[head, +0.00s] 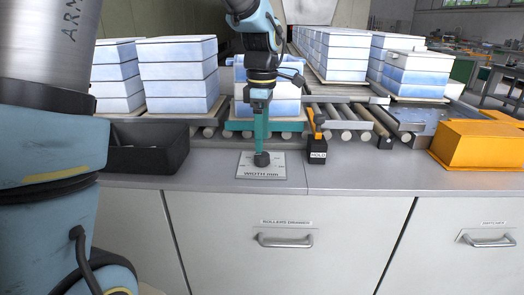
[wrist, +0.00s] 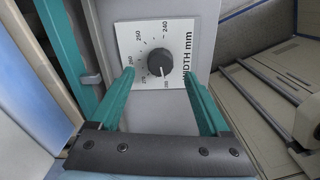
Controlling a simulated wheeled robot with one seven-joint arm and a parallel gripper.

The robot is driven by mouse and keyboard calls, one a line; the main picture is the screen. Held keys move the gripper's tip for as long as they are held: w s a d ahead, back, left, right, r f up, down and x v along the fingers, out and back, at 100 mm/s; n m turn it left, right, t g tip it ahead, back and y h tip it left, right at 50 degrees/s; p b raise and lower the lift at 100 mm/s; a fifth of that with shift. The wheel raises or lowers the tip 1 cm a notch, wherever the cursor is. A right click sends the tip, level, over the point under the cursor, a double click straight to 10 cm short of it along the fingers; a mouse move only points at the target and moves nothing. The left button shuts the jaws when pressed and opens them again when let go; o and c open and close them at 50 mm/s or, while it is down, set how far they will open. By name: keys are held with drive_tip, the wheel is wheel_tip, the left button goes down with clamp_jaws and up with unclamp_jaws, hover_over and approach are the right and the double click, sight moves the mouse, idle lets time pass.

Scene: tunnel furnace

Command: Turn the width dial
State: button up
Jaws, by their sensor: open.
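The width dial is a round black knob (wrist: 160,62) on a white scale plate (wrist: 128,38) marked "WIDTH mm". In the head view the knob (head: 262,159) stands on its plate (head: 246,173), flat on the grey counter. A pale mark on the knob points down the picture in the wrist view, toward a number too small to read surely. My gripper (wrist: 159,74) is open, with its green fingers on either side of the knob and gaps visible between. In the head view my gripper (head: 262,150) points straight down over the knob and partly hides it.
A black bin (head: 146,150) stands left of the plate. A black "HOLD" box with an orange lever (head: 317,138) stands close on the right, and an orange bin (head: 480,148) farther right. Behind are rollers (head: 350,125) and stacked blue-white blocks (head: 178,75).

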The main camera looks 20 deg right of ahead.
sight(262, 154)
wheel_tip(262, 154, down, 5)
drive_tip(key=shift+r, duration=0.1)
idle(0.3)
clamp_jaws()
idle(0.5)
